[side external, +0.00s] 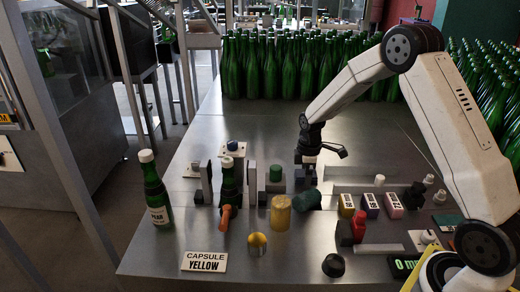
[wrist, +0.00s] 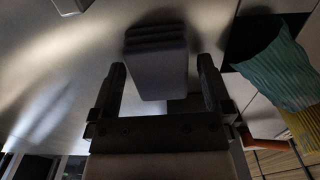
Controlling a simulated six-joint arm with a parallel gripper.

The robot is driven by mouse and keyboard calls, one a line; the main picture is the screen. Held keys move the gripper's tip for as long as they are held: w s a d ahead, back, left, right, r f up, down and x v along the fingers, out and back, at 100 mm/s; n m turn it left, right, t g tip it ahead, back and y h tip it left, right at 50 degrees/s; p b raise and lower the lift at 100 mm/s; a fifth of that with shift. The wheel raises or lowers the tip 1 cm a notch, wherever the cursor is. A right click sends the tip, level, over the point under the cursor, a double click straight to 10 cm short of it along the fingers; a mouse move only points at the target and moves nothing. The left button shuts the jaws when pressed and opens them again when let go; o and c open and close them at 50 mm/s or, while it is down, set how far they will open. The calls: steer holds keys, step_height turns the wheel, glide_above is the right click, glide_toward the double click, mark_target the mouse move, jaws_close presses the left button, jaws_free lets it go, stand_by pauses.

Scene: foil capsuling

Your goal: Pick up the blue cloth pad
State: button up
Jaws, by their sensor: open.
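A dark, blue-grey block-shaped pad (wrist: 157,62), which looks like the blue cloth pad, lies between the fingers in the wrist view. In the side view a small dark bluish block (side external: 300,178) sits on the metal table just below my gripper (side external: 307,160); its colour is hard to make out. My gripper (wrist: 163,88) is open, with one finger on each side of the pad in the wrist picture. I cannot tell whether the fingers touch it or are still above it.
Numbered blocks (side external: 370,205) are to the right. Many bottles fill the back.

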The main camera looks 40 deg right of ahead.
steer(key=shift+f, duration=0.1)
stand_by(0.4)
steer(key=c, duration=1.1)
steer(key=shift+c, duration=0.2)
steer(key=shift+r, duration=0.2)
steer(key=shift+r, duration=0.5)
steer(key=s+a+r, duration=0.3)
steer(key=s+r, duration=0.8)
steer(key=s, duration=0.2)
steer(key=shift+s+a+r, duration=0.15)
steer(key=shift+s+r, duration=0.15)
